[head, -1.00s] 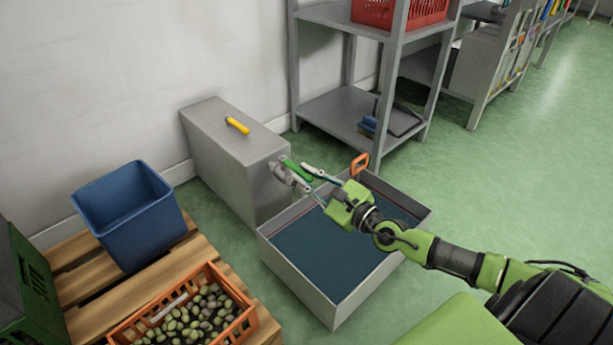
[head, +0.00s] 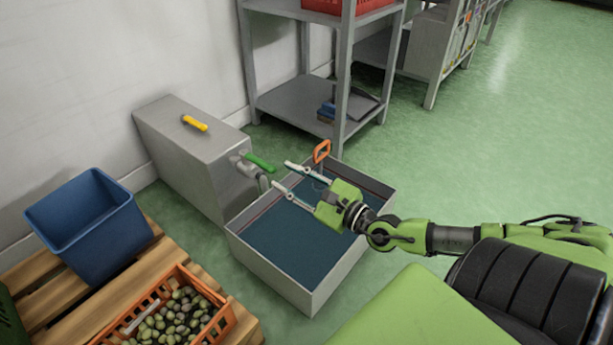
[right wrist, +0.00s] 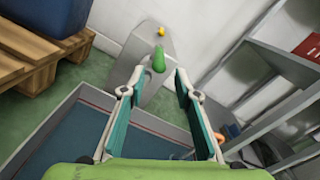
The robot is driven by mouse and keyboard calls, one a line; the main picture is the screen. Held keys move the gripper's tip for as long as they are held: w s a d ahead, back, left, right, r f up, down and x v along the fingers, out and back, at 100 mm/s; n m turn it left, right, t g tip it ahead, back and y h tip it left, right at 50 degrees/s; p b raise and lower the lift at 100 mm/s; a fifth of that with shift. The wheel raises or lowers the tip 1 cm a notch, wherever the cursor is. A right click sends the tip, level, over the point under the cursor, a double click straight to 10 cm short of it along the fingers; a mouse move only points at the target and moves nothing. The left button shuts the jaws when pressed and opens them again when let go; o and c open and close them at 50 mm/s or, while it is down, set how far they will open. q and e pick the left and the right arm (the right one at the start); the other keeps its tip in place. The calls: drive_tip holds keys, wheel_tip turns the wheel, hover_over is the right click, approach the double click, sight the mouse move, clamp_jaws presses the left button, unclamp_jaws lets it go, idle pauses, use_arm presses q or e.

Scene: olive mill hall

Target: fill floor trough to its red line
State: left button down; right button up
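The grey floor trough (head: 326,279) holds dark blue liquid. A thin red line (head: 268,209) runs along its inner wall, and the liquid's surface looks close to it. A grey metal tank (head: 190,160) stands beside it, with a tap (head: 246,168) over the trough's edge. The tap has a green lever (head: 261,162). I cannot make out a stream below the spout. My right gripper (head: 282,175) is open and empty above the trough, apart from the lever. In the right wrist view the green lever (right wrist: 158,60) shows beyond the open fingers. My left gripper is out of view.
An orange handle (head: 321,151) stands at the trough's far rim. A yellow handle (head: 195,123) is on the tank top. A pallet (head: 50,280) with a blue bin (head: 90,230) and an olive crate (head: 208,335) is at left. A grey shelf (head: 290,100) stands behind; floor at right is clear.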

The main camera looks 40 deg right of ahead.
drive_tip(key=shift+v, duration=2.7)
